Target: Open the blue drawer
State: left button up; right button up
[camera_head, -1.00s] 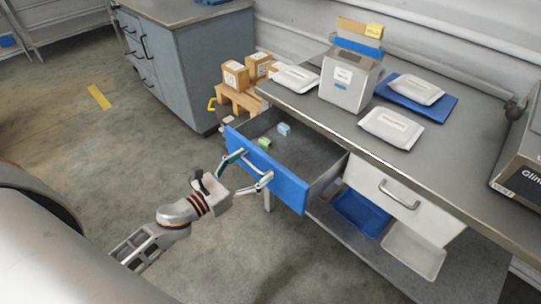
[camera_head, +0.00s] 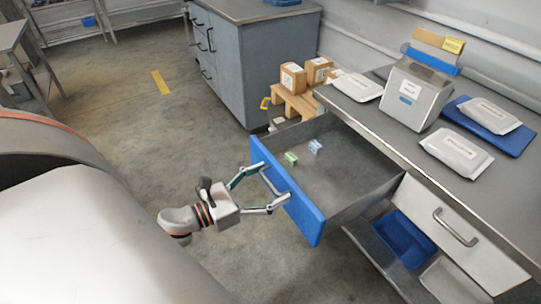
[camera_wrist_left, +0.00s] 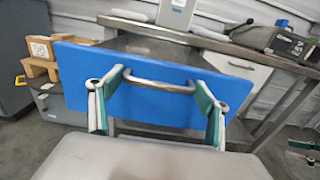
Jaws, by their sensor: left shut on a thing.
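The blue drawer (camera_head: 312,216) stands pulled well out from under the bench, its grey inside showing. A small green block (camera_head: 291,158) and a small light-blue block (camera_head: 315,146) lie in it. My left gripper (camera_head: 268,189) is in front of the drawer, its two fingers shut on the metal bar handle (camera_head: 270,183). In the left wrist view the fingers reach the two ends of the handle (camera_wrist_left: 160,86) on the blue front (camera_wrist_left: 150,107).
A white drawer (camera_head: 470,232) is closed beside it, with blue and white trays below. The bench top (camera_head: 400,137) bears white packets and a grey container (camera_head: 412,95). Cardboard boxes (camera_head: 293,77) stand behind the drawer, near a grey cabinet (camera_head: 262,65).

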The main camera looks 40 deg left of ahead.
pick_arm(q)
jog(key=o, duration=1.3)
jog(key=shift+d, duration=0.15)
jog(key=v, duration=1.2)
pick_arm(e)
jog(key=shift+s+f, duration=0.2)
jog(key=shift+s, duration=0.05)
